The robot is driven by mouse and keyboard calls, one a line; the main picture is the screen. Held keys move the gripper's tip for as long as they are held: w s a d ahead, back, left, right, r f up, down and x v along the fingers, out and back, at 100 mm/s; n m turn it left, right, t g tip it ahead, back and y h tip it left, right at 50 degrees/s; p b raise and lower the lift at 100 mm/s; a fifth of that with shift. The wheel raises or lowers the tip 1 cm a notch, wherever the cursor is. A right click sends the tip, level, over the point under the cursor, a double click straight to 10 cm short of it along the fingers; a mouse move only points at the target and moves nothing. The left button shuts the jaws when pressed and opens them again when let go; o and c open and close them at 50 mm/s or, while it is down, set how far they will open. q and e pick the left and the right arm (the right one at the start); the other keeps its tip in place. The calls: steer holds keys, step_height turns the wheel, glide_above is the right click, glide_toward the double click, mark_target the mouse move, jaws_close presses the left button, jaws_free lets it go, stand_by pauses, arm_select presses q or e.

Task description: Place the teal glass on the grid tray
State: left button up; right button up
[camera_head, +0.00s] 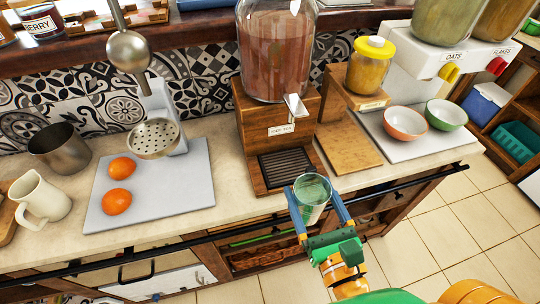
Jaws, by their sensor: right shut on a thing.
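The teal glass (311,194) is a clear, teal-tinted tumbler, held upright at the front edge of the counter. My right gripper (318,208) has its two blue fingers on either side of the glass and is shut on it. The grid tray (288,168) is a dark slatted tray at the foot of the wooden dispenser stand, just behind and left of the glass. The tray is empty. The glass appears in front of the tray and not on it. My left gripper is not in view.
The wooden dispenser (272,126) with its spigot (294,105) rises over the tray. A wooden board (347,148) lies to the right, with two bowls (405,123) beyond. A grey board (170,192) with two oranges (117,201) lies left. A black rail (250,228) runs along the counter front.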

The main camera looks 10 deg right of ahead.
mark_target(313, 179)
steer(key=w+p, duration=0.1)
steer(key=w+r+p, duration=0.1)
steer(key=w, duration=0.1)
steer(key=w+d+p, duration=0.1)
steer(key=w+p, duration=0.1)
steer(key=shift+r, duration=0.25)
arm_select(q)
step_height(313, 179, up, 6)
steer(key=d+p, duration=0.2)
arm_select(e)
steer(key=w, duration=0.3)
steer(key=w+f, duration=0.1)
steer(key=w, duration=0.3)
steer(key=w+a, duration=0.1)
steer(key=w, duration=0.3)
steer(key=shift+f+b, duration=0.3)
steer(key=shift+b, duration=0.05)
step_height(313, 179, down, 3)
steer(key=b, duration=0.3)
steer(key=shift+w+d+f, duration=0.1)
steer(key=shift+f, duration=0.1)
steer(key=shift+f+b, duration=0.35)
steer(key=shift+b, duration=0.3)
steer(key=shift+r+p, duration=0.35)
steer(key=shift+p, duration=0.05)
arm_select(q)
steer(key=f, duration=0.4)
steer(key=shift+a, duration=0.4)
arm_select(e)
steer(key=shift+f, duration=0.1)
